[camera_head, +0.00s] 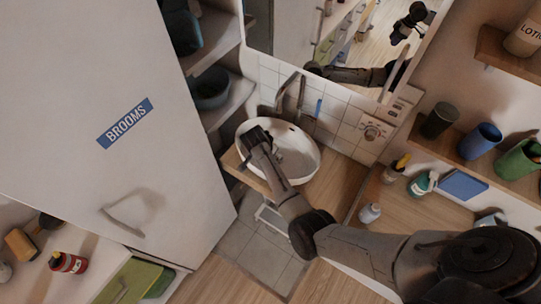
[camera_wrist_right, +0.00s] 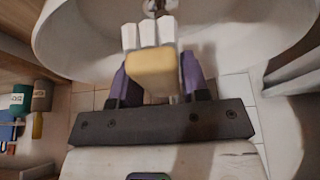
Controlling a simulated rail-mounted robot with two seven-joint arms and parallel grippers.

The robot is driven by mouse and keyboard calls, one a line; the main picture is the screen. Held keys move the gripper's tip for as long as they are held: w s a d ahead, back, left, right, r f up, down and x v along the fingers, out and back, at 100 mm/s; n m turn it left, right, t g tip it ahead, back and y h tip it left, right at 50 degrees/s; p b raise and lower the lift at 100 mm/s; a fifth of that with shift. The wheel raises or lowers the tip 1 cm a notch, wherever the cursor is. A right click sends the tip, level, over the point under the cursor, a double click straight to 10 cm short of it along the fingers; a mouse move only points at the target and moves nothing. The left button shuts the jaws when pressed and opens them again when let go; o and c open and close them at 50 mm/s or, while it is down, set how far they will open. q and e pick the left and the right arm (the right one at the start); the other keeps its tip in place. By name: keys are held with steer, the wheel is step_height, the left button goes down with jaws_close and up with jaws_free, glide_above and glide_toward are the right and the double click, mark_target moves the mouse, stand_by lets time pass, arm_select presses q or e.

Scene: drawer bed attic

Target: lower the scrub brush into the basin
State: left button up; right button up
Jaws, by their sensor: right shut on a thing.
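The white oval basin (camera_head: 302,165) sits on a wooden counter against the tiled wall. My right gripper (camera_head: 254,136) is over the basin's left part, pointing away from me. In the right wrist view, its purple fingers (camera_wrist_right: 155,82) are shut on the scrub brush (camera_wrist_right: 150,70), a tan block with white tufts or bars beyond it. The inside of the basin (camera_wrist_right: 90,45) fills the top of that view beyond the brush. I cannot tell whether the brush touches the basin. In the head view the brush is hidden by the gripper. My left gripper is not in view.
A tap (camera_head: 290,92) rises behind the basin. A tall cabinet marked BROOMS (camera_head: 125,125) stands close on the left. Bottles (camera_head: 370,213) and a blue box (camera_head: 462,185) stand to the right. A mirror (camera_head: 340,45) hangs above and reflects my arm.

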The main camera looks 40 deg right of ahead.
steer(key=shift+f+b, duration=0.5)
steer(key=shift+f, duration=0.4)
steer(key=shift+f+b, duration=2.05)
steer(key=shift+f, duration=1.25)
steer(key=shift+f+b, duration=0.45)
steer(key=shift+f+b, duration=0.3)
steer(key=shift+f, duration=0.15)
